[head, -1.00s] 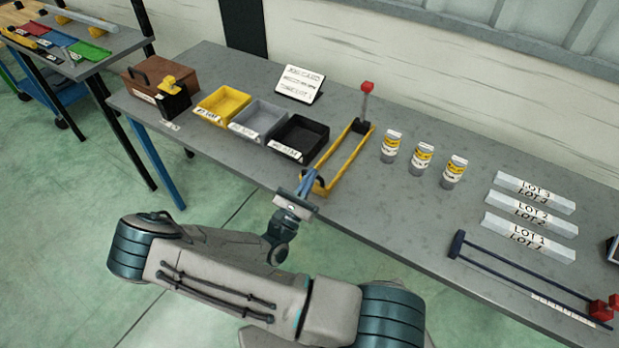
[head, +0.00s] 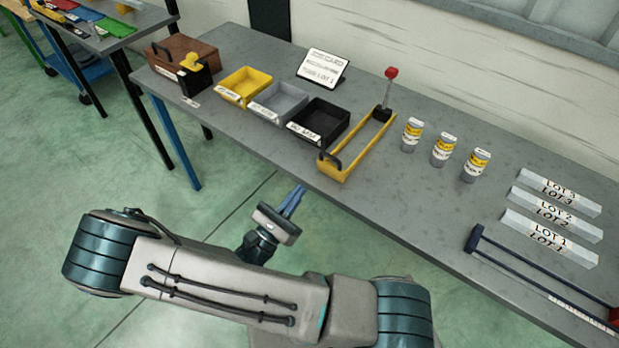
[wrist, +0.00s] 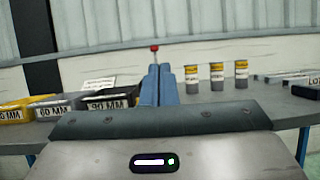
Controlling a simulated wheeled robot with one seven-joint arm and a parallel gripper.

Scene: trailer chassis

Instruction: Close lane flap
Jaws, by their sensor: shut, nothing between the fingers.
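A long yellow lane frame (head: 362,150) lies on the grey bench, pointing away from me. A dark bent handle (head: 331,160) stands at its near end. A black block with an upright red-knobbed lever (head: 391,75) is at its far end. I cannot tell for certain which part is the flap. My gripper (head: 297,191) is shut and empty, in front of the bench edge and apart from the lane. In the wrist view my blue fingers (wrist: 157,86) are together and hide most of the lane; the red knob (wrist: 154,48) shows just above them.
Yellow, grey and black bins (head: 318,121) stand left of the lane, with a sign (head: 323,68) behind. Several labelled cans (head: 443,150) and white LOT bars (head: 550,238) are to the right. A dark-blue rail (head: 530,270) lies near the front edge. Floor before the bench is clear.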

